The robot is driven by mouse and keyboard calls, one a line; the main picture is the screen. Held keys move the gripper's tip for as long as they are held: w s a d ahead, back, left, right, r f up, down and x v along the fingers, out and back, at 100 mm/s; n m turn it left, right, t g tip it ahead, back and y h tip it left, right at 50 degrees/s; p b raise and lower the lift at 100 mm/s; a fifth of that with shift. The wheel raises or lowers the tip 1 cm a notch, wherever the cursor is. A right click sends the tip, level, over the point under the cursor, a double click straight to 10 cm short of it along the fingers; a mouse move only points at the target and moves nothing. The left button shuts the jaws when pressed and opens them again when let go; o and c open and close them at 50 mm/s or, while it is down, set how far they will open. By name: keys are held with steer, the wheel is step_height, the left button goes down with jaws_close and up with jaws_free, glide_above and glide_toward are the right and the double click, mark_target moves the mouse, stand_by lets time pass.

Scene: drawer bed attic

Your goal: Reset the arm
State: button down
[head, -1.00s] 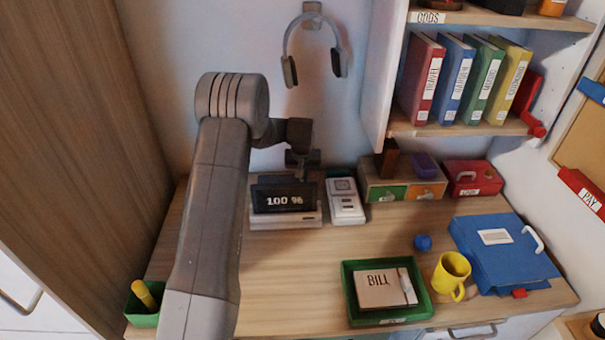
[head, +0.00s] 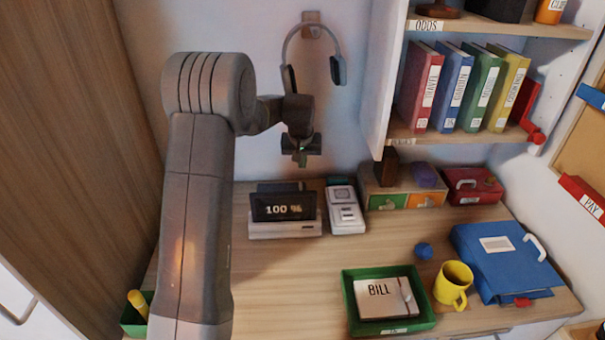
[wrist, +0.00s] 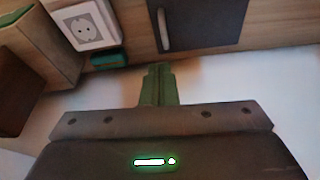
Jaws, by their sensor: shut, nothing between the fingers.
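My arm rises on the left of the head view and bends over at the top. My gripper (head: 301,160) hangs in front of the back wall, above and apart from the desk. In the wrist view my gripper's fingers (wrist: 159,84) are together with nothing between them. Below it on the desk stands a display (head: 284,207) reading "100 %". A white device with a socket (head: 345,208) stands to its right. The socket also shows in the wrist view (wrist: 86,29).
Headphones (head: 338,70) hang on the wall close behind my gripper. A shelf with several binders (head: 452,85) is to the right.

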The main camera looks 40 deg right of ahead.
steer(key=v, duration=0.2)
steer(key=shift+s+a+r, duration=0.1)
steer(key=shift+r, duration=0.25)
steer(key=shift+f, duration=0.1)
steer(key=p+x, duration=0.1)
steer(key=x, duration=1.2)
steer(key=shift+f, duration=0.3)
steer(key=shift+r, duration=0.1)
